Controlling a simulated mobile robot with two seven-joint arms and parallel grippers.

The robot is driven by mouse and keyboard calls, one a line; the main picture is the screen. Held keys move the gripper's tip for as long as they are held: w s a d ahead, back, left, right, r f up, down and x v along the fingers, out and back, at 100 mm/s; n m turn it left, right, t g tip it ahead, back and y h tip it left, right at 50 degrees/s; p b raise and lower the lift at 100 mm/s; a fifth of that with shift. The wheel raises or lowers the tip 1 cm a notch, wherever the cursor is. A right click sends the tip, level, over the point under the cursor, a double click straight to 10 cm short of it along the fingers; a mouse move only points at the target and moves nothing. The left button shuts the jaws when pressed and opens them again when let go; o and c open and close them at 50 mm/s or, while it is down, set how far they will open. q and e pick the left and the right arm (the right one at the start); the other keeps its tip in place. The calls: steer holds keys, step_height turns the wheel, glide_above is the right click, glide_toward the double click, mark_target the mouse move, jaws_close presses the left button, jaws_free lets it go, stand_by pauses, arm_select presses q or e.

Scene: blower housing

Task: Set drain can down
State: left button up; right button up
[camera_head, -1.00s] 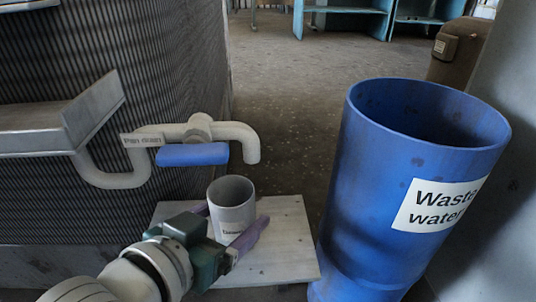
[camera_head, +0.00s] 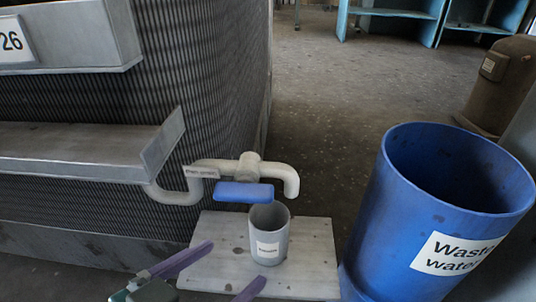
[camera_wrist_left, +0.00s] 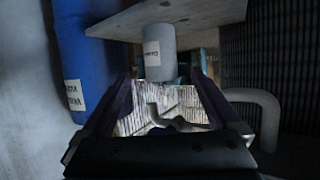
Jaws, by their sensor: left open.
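The drain can (camera_head: 269,232), a grey open-topped cylinder with a white label, stands upright on the pale board (camera_head: 318,262). It is just below the curved drain pipe (camera_head: 285,172) and its blue handle (camera_head: 243,192). My left gripper (camera_head: 238,260) is open, its two purple fingers pointing toward the can from the lower left and clear of it. The left wrist view shows the can (camera_wrist_left: 159,50) beyond the open fingers, with nothing held between them. My right gripper is not in view.
A large blue waste water bin (camera_head: 385,235) stands right of the board. A ribbed grey unit (camera_head: 190,100) with metal ledges (camera_head: 90,148) fills the left. Bare floor lies behind, with blue shelving (camera_head: 395,12) at the back.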

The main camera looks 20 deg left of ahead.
arm_select(q)
steer(key=s+a+r+g+y, duration=0.3)
steer(key=s+r+g, duration=0.3)
steer(key=s+g, duration=0.3)
steer(key=shift+s+a+n, duration=0.4)
steer(key=shift+s+a, duration=0.3)
steer(key=shift+s, duration=0.45)
steer(key=shift+r, duration=0.1)
step_height(320, 180, up, 97)
steer(key=p, duration=9.6)
steer(key=shift+p, duration=0.4)
